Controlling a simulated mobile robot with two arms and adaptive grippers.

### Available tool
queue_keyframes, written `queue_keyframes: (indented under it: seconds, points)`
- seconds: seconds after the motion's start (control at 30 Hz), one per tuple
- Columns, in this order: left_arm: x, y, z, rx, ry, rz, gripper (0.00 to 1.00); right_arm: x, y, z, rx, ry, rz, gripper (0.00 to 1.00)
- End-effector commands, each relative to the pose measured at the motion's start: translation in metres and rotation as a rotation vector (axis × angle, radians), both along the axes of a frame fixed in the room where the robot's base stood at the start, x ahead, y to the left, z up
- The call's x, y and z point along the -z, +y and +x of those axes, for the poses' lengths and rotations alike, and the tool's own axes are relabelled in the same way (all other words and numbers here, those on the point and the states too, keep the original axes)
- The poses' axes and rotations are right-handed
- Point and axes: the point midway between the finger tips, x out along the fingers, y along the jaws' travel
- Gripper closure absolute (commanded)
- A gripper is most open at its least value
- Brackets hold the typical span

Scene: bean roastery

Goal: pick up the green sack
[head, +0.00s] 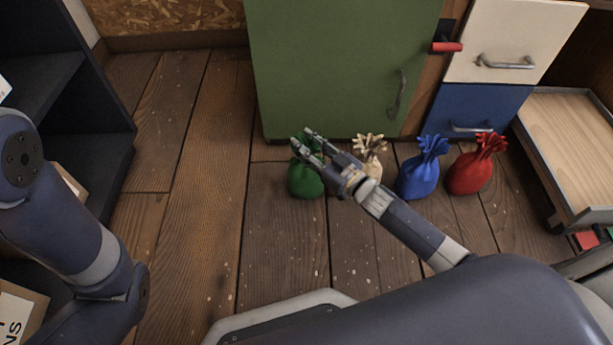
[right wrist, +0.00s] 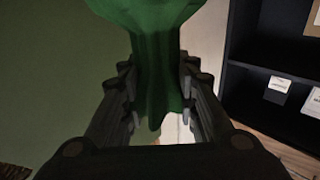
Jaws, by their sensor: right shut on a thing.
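The green sack (head: 305,183) stands on the wooden floor in front of the green cabinet door. My right gripper (head: 306,142) reaches over it from the right and is shut on its gathered upper part, partly hiding it. In the right wrist view the green sack (right wrist: 155,55) shows between the two fingers of my right gripper (right wrist: 158,90). I cannot tell whether the sack's base still touches the floor. My left arm shows at the left of the head view, but its gripper is not seen.
A beige sack (head: 371,147), a blue sack (head: 419,178) and a red sack (head: 469,174) stand in a row to the right. The green cabinet (head: 340,65) is behind. A dark shelf (head: 85,150) is at the left. An open wooden drawer (head: 575,130) is at the right.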

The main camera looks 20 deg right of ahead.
Motion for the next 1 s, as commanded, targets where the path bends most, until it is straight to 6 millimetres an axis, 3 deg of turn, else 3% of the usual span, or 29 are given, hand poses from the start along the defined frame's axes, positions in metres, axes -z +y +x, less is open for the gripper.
queue_keyframes:
  seconds: [0.47, 0.77, 0.87, 0.93, 1.0]
  points:
    - [-0.009, 0.000, 0.000, 0.000, 0.001, 0.000, 1.00, -0.015, 0.000, 0.001, -0.002, -0.008, 0.003, 1.00]
    - [-0.037, 0.000, 0.000, 0.001, -0.003, -0.001, 1.00, -0.051, 0.000, 0.001, -0.002, -0.011, 0.002, 1.00]
    - [-0.043, 0.001, 0.006, 0.002, 0.014, -0.003, 1.00, -0.066, 0.000, 0.001, -0.002, -0.011, 0.003, 1.00]
    - [-0.035, 0.001, 0.025, -0.001, 0.067, -0.003, 1.00, -0.074, 0.001, 0.001, -0.002, -0.011, 0.003, 1.00]
    - [-0.034, 0.002, 0.031, 0.001, 0.086, -0.004, 1.00, -0.082, 0.001, 0.001, -0.002, -0.010, 0.002, 1.00]
